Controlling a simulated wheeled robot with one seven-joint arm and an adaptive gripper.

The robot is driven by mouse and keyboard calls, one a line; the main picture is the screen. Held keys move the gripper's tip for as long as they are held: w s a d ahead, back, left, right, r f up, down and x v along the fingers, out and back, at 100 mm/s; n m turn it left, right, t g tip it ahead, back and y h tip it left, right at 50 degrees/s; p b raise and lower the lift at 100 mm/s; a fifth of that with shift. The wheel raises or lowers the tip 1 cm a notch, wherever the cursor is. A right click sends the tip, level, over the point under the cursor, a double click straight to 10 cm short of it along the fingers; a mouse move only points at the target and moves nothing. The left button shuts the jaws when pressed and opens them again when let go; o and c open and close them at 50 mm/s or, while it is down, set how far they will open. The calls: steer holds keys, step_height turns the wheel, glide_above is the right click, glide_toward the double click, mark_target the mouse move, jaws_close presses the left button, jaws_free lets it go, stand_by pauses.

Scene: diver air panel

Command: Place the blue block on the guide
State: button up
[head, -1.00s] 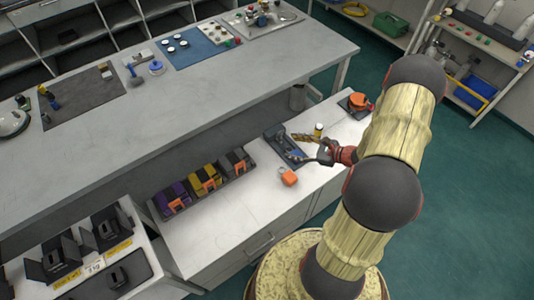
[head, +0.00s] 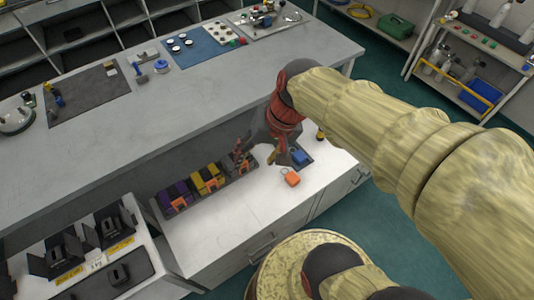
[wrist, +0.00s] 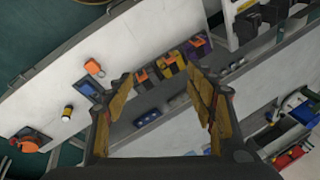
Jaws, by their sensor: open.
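A small blue block (head: 299,157) sits in a dark shallow tray (head: 304,166) on the low white counter. It also shows at the left in the wrist view (wrist: 86,89). My gripper (head: 257,156) is open and empty, above the counter and left of the blue block in the head view. In the wrist view my gripper (wrist: 160,80) has its yellow-padded fingers wide apart, with nothing between them. The arm hides part of the counter behind it. I cannot tell for certain which part is the guide.
An orange tag (head: 292,180) lies beside the tray. A dark rack (head: 232,184) of purple, yellow and dark blocks stands left of it. A yellow-and-black cylinder (wrist: 67,113) and a dark tray with an orange item (wrist: 28,140) are farther along. The long grey bench (head: 200,100) runs behind.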

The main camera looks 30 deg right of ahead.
steer(key=s+r+n+t+h, duration=0.2)
steer(key=s+r+n, duration=0.2)
steer(key=r, duration=0.2)
steer(key=shift+s+d+t+h, duration=0.2)
steer(key=shift+d+t+h, duration=0.1)
steer(key=shift+t, duration=0.1)
